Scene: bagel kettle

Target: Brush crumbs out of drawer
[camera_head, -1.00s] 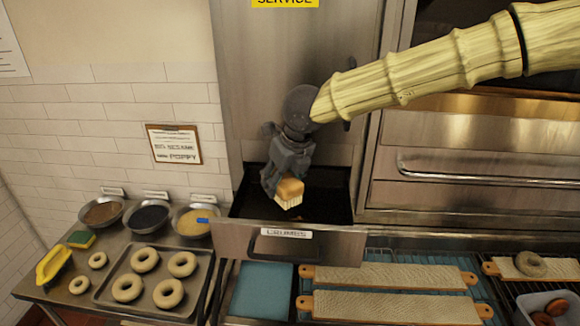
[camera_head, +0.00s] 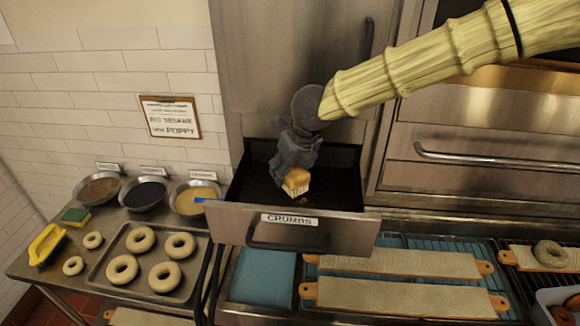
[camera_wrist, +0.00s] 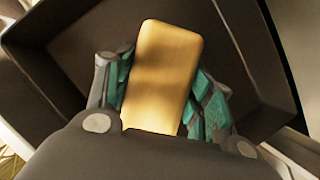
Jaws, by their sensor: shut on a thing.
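The drawer labelled CRUMBS (camera_head: 345,232) is pulled open, with a dark inside; its dark wall also shows in the wrist view (camera_wrist: 55,70). My gripper (camera_head: 297,172) is over the drawer and shut on a small brush (camera_head: 297,181) with a tan wooden block and pale bristles pointing down. In the wrist view the brush block (camera_wrist: 162,75) sits between the teal-padded fingers, its bristles hidden. A few small brownish crumbs (camera_head: 306,206) seem to lie on the drawer floor near the bristles. I cannot tell whether the bristles touch the floor.
Left of the drawer, a steel table holds a tray of bagels (camera_head: 110,285), three topping bowls (camera_head: 145,194), a yellow scoop (camera_head: 45,244) and a sponge (camera_head: 76,216). Bagel boards (camera_head: 400,262) and a blue pad (camera_head: 262,278) lie in front. The oven front (camera_head: 480,170) stands right.

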